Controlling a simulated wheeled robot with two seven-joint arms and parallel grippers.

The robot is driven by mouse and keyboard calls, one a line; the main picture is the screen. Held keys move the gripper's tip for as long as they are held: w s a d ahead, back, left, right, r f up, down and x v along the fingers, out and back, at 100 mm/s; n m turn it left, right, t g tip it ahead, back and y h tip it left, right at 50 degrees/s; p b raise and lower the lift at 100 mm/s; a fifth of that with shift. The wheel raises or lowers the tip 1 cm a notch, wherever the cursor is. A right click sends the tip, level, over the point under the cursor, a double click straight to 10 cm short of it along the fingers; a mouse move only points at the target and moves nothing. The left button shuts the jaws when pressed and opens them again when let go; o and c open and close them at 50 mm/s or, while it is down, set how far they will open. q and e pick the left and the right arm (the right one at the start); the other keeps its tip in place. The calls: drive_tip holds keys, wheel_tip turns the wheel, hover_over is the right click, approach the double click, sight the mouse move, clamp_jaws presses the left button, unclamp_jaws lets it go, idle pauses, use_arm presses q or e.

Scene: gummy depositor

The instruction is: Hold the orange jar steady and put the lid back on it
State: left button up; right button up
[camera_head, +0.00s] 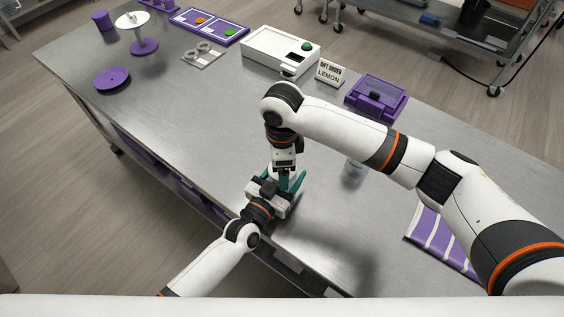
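The orange jar and its lid cannot be made out; they may be hidden where my two grippers meet near the table's front edge. My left gripper (290,183) reaches in low from the front, with teal fingers partly showing. My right gripper (284,176) points straight down right above and against it in the picture. Its fingertips are hidden behind the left gripper. I cannot tell what either one holds, or whether they touch.
On the steel table (180,130) stand a white machine (268,48), a LEMON sign (330,72), a purple box (378,92), a purple disc (112,78) and a purple tray (238,40). A purple striped mat (440,238) lies at right. The table's left-middle is clear.

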drive_tip(key=shift+r, duration=2.3)
drive_tip(key=shift+c, duration=0.3)
